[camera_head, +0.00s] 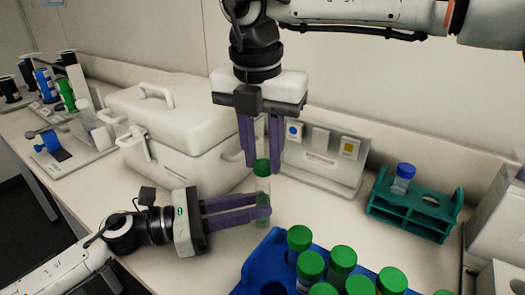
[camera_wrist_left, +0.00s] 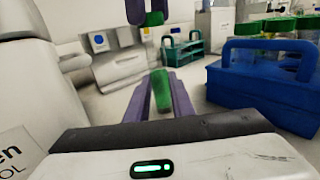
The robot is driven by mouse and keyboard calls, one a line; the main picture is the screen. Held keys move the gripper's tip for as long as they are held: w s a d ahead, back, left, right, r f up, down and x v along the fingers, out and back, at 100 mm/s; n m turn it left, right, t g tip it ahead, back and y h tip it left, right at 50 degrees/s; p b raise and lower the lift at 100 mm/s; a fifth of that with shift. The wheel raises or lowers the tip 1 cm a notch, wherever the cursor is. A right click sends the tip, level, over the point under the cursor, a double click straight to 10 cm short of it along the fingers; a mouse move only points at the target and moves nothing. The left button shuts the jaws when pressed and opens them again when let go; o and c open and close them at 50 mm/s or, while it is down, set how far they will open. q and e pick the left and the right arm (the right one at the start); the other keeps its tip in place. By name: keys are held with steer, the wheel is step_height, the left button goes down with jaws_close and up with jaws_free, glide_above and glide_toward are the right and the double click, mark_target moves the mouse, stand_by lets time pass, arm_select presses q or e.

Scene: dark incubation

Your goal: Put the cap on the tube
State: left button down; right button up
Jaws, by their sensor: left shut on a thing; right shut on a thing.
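The clear tube (camera_head: 263,186) stands upright above the bench, with green showing in its lower part in the left wrist view (camera_wrist_left: 160,90). My left gripper (camera_head: 262,205) comes in from the left, level, and is shut on the tube's lower part. The green cap (camera_head: 262,167) is at the top of the tube; it also shows in the left wrist view (camera_wrist_left: 154,19). My right gripper (camera_head: 263,160) points down from above and is shut on the cap. The cap appears in line with the tube and at its mouth. I cannot tell whether it is seated or threaded.
A blue rack (camera_head: 262,262) with several green-capped tubes stands at front right. A teal rack (camera_head: 413,213) holds a blue-capped tube (camera_head: 403,178). A white panel with sample holders (camera_head: 322,168) is behind. White boxes (camera_head: 165,125) stand at the back left.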

mark_target(261, 164)
steer(key=shift+f, duration=0.9)
steer(key=shift+f, duration=0.6)
steer(key=m, duration=0.9)
steer(key=shift+w+a+m+g+h, duration=0.1)
steer(key=shift+m+g+h, duration=0.3)
steer(key=m, duration=0.5)
steer(key=shift+g, duration=0.3)
steer(key=m, duration=0.5)
steer(key=shift+m+g, duration=0.3)
steer(key=shift+m, duration=0.1)
